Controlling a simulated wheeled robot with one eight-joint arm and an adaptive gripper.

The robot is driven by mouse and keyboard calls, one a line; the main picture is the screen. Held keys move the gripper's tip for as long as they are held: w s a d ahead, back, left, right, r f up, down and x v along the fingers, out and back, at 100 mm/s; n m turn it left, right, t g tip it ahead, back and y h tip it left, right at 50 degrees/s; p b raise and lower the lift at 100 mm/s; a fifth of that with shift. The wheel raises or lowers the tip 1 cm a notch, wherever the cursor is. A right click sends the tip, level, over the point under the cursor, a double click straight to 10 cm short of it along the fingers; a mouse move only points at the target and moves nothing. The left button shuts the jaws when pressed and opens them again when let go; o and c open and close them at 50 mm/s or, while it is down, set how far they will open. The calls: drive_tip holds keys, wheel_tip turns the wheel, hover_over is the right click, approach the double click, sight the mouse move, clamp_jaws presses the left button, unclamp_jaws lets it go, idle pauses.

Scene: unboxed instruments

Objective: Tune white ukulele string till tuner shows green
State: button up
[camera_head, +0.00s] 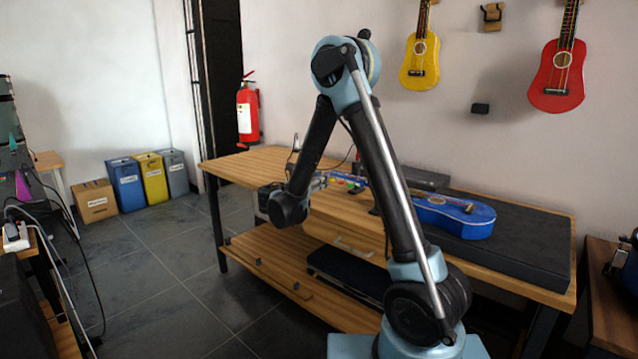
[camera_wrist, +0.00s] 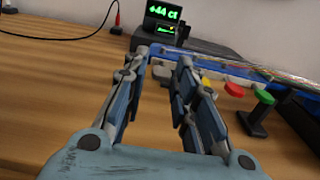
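A blue ukulele (camera_head: 462,216) lies on the workbench, with its neck partly hidden behind my arm. No white ukulele shows. Its blue headstock (camera_wrist: 217,68) crosses the wrist view, with a yellow, a red peg (camera_wrist: 233,89) and a green peg (camera_wrist: 264,98) to the right. A pale peg (camera_wrist: 162,73) shows between my fingers; I cannot tell whether they touch it. My gripper (camera_wrist: 166,58) is open at the headstock; it also shows in the head view (camera_head: 322,181). The tuner display (camera_wrist: 163,13) reads "+44 ct" in green characters on black.
The wooden workbench (camera_head: 240,166) has a dark mat (camera_head: 530,248) under the ukulele's body. A cable (camera_wrist: 75,37) with a red plug lies at the back left. Yellow (camera_head: 421,62) and red (camera_head: 558,78) ukuleles hang on the wall. The bench's left part is mostly clear.

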clamp_jaws()
drive_tip(key=shift+m, duration=0.8)
unclamp_jaws()
drive_tip(key=shift+s+a, duration=0.1)
drive_tip(key=v, duration=1.1)
drive_tip(key=shift+s+a, duration=0.2)
drive_tip(key=shift+a, duration=0.1)
